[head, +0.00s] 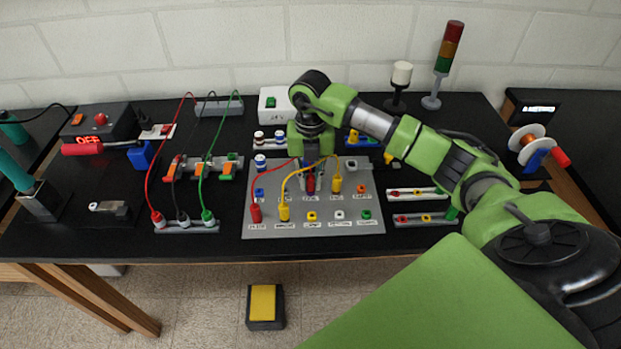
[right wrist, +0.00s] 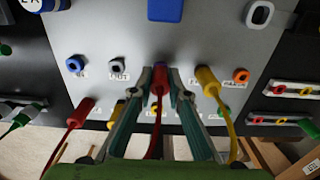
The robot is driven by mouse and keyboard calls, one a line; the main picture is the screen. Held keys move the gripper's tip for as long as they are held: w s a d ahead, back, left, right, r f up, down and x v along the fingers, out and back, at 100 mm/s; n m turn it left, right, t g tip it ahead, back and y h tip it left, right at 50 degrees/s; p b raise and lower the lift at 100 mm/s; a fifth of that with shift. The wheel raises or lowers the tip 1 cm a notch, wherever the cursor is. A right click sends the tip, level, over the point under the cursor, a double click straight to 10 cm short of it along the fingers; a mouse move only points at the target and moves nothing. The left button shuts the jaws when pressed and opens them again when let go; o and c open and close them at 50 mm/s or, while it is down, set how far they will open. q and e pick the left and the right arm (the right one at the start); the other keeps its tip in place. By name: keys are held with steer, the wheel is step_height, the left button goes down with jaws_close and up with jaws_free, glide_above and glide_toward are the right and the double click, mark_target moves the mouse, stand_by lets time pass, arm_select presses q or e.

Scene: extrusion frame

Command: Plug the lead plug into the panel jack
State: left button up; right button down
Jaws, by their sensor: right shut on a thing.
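My right gripper (head: 311,168) reaches down over the grey panel (head: 385,229). In the right wrist view its two fingers are closed around a red plug (right wrist: 160,80) with a red lead. The plug also shows in the head view (head: 310,185), upright at the panel's upper jack row. I cannot tell whether its tip is in a jack. Another red plug (head: 255,213) stands at the lower left. Yellow plugs stand at the lower row (head: 284,212) and upper row (head: 337,185), joined by a yellow lead. Blue (right wrist: 75,64), black (right wrist: 118,67) and orange (right wrist: 240,76) jacks look empty. My left gripper is not in view.
Red, black and green leads (head: 204,190) rise left of the panel. The yellow lead arches close beside my right gripper. Small strips with coloured parts (head: 417,194) lie right of the panel. A signal tower (head: 448,60) stands at the back right.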

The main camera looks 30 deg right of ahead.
steer(key=shift+f, duration=0.25)
steer(key=c, duration=1.8)
jaws_free()
steer(key=shift+r, duration=0.1)
steer(key=shift+c, duration=0.2)
steer(key=shift+r, duration=0.25)
step_height(320, 180, up, 12)
steer(key=shift+f, duration=0.25)
